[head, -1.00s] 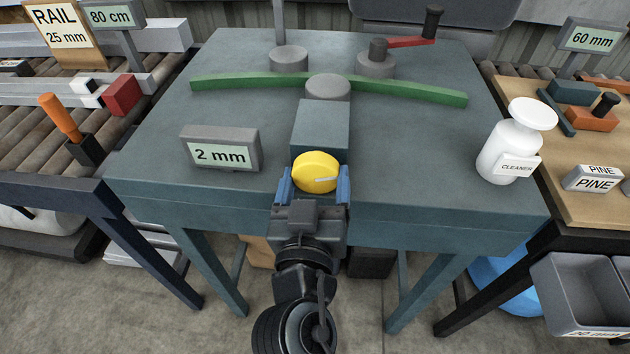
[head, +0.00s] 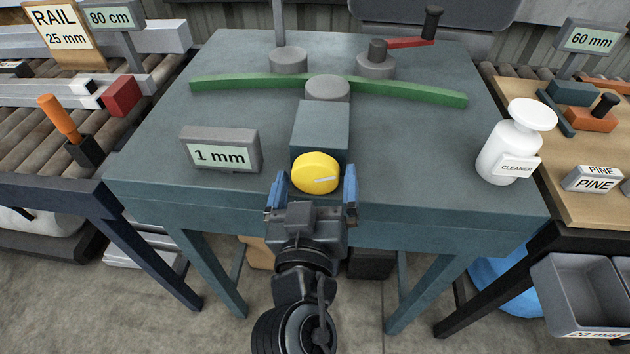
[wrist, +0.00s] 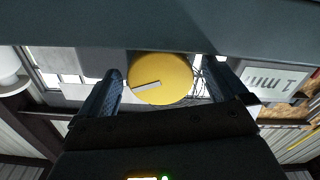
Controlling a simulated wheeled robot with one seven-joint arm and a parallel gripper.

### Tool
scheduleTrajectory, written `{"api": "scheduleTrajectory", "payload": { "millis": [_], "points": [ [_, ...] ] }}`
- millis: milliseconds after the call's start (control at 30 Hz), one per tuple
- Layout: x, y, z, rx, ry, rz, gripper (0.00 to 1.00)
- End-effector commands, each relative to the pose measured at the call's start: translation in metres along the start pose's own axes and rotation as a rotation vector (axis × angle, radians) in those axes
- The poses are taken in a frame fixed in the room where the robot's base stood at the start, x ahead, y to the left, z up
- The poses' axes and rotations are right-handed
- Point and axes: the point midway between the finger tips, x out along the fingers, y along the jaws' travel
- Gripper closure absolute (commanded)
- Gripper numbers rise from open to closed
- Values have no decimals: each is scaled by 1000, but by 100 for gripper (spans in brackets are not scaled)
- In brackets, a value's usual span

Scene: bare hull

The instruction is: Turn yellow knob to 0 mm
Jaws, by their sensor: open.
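The yellow knob (head: 315,174) sits on the front of a grey-teal block (head: 320,128) on the bench. Its pale pointer mark slants a little in the head view; the knob also shows in the wrist view (wrist: 160,78). The display (head: 220,151) left of the knob reads 1 mm; it also shows at the right of the wrist view (wrist: 272,80). My gripper (head: 313,190) is open, its two blue fingers on either side of the knob. In the wrist view gaps show between the fingers and the knob.
A green curved bar (head: 400,87) lies across the bench behind the block, by round grey posts. A red-armed crank (head: 405,42) stands at the back. A white cleaner bottle (head: 508,150) stands at the right edge. The bench top (head: 420,145) right of the knob is clear.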

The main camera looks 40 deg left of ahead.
Motion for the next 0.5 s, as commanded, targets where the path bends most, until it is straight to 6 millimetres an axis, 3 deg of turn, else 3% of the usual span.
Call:
{"api": "scheduleTrajectory", "payload": {
  "millis": [500],
  "points": [
    [-70, 0, 2, -1, -1, 0, 0]
  ]
}}
